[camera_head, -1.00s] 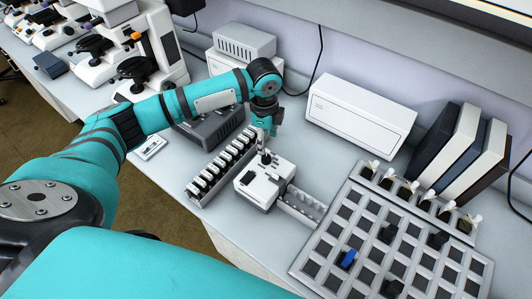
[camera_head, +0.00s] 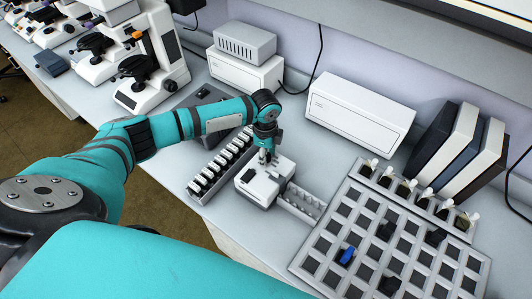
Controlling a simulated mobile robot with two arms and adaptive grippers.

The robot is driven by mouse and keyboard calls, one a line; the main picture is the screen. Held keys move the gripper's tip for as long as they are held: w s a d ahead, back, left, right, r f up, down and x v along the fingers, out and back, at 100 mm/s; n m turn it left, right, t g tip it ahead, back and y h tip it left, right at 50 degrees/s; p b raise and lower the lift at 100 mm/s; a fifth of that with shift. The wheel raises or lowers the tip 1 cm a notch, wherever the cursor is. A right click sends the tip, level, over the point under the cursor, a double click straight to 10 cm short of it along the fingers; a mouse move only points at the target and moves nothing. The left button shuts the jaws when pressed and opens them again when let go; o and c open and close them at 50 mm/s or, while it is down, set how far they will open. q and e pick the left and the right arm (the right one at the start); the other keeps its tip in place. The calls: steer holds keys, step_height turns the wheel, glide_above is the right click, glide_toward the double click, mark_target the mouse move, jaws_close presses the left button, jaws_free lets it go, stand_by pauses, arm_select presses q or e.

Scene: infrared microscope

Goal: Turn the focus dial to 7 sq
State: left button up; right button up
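A small white device (camera_head: 258,189) with dark parts stands on the bench in the middle of the view. My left gripper (camera_head: 267,160) points down at the top of this device, where a small dark knob sits. The fingertips are right at or around the knob and largely cover it. They are too small to show whether they touch it or how far apart they are. No scale or number on a dial can be read. My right gripper is not in view.
A rack of black-and-white pieces (camera_head: 220,166) stands just left of the device. A grey tray with square wells (camera_head: 327,243) lies at the right, with a blue piece (camera_head: 347,256). A white box (camera_head: 358,112) and upright binders (camera_head: 463,150) are behind. Microscopes (camera_head: 145,60) stand far left.

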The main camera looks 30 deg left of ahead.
arm_select(q)
jaws_close()
steer(key=n+p, duration=0.2)
steer(key=p, duration=0.1)
steer(key=shift+r, duration=0.2)
steer(key=shift+n+p, duration=0.8)
steer(key=shift+n, duration=0.4)
steer(key=shift+f+n+p, duration=0.15)
steer(key=shift+n+p, duration=0.4)
steer(key=shift+n, duration=0.15)
steer(key=shift+o, duration=2.1)
jaws_free()
